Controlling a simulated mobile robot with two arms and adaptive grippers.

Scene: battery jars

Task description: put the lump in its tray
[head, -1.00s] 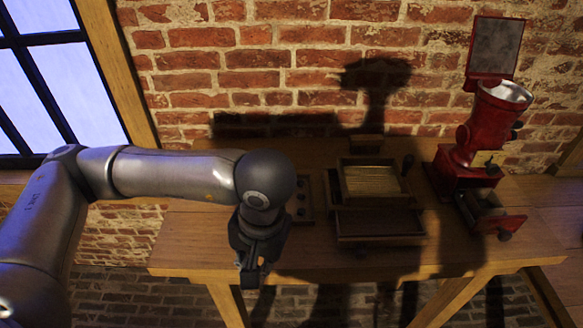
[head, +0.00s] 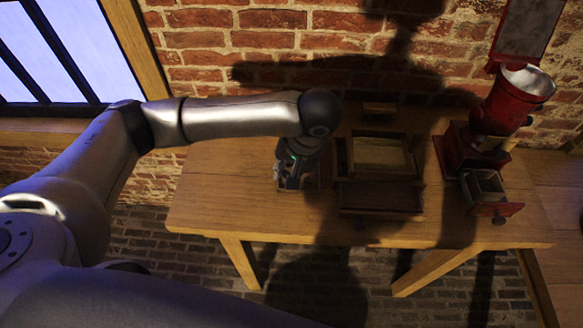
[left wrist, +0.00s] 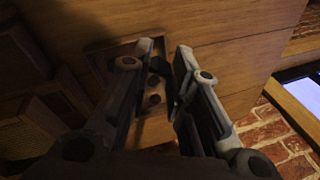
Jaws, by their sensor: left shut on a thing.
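My left gripper (head: 290,178) is low over the left part of the workbench, at a small wooden tray (head: 313,186) left of the wooden box. In the left wrist view the fingers of my left gripper (left wrist: 165,50) stand a little apart over this tray (left wrist: 120,50). They are shut on a small dark thing, apparently the lump (left wrist: 160,66), whose shape is mostly hidden by fingers and shadow. Small dark round shapes show in the tray below the fingers. I cannot tell whether the lump touches the tray. My right gripper is not in view.
The workbench (head: 215,210) has free room at its left end. Right of the small tray stands a wooden box (head: 381,155) with a drawer-like front. A red grinder (head: 506,100) with an open drawer (head: 485,187) stands at the right. A brick wall (head: 240,50) is behind.

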